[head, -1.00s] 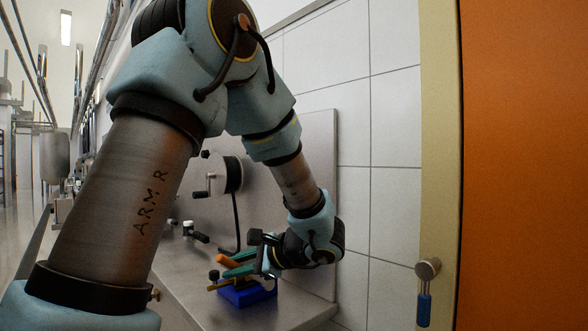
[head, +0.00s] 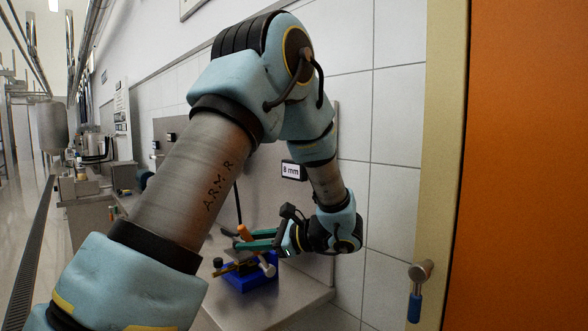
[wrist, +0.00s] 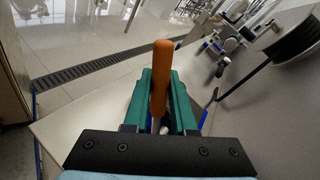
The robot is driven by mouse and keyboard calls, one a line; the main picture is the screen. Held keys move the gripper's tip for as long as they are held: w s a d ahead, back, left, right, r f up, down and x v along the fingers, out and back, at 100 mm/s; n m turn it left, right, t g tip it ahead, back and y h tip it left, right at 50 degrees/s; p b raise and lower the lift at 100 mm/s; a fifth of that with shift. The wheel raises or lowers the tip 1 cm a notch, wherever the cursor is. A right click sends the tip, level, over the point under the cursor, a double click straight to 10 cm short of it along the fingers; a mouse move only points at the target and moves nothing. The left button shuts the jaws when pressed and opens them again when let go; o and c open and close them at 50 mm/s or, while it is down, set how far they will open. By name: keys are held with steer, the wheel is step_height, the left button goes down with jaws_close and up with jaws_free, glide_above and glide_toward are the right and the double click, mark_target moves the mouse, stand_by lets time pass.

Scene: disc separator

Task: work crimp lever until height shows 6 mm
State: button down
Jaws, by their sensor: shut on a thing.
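The crimp lever has an orange handle (wrist: 161,80), seen in the wrist view between the green fingers of my gripper (wrist: 160,95). In the head view the orange handle (head: 244,233) stands up at the tips of my gripper (head: 254,238). My gripper is shut on it. The lever belongs to a small tool on a blue base (head: 250,278) on the steel bench. The fingers hide the lower part of the lever. A small display (head: 291,171) on the wall panel reads 8 mm.
A steel bench top (head: 285,308) runs along the tiled wall. A black reel (wrist: 288,38) with a cable stands near the tool. An orange door (head: 530,160) with a pale frame is at the right, with a blue-handled knob (head: 415,300).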

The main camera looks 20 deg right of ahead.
steer(key=shift+r, duration=0.1)
steer(key=s+a+f+n+h+b, duration=0.2)
steer(key=a+f+n+h+b, duration=0.2)
steer(key=b, duration=0.8)
steer(key=shift+a+f, duration=0.15)
steer(key=shift+f, duration=0.45)
steer(key=f+b, duration=0.1)
steer(key=b, duration=0.1)
steer(key=f+n+b, duration=0.1)
steer(key=b, duration=0.1)
steer(key=shift+s+a+t+h, duration=0.1)
steer(key=shift+a+t+h, duration=0.2)
steer(key=shift+h, duration=0.1)
steer(key=f+n+h+b, duration=0.1)
steer(key=b, duration=0.3)
steer(key=shift+s+a+f, duration=0.1)
steer(key=shift+a, duration=0.05)
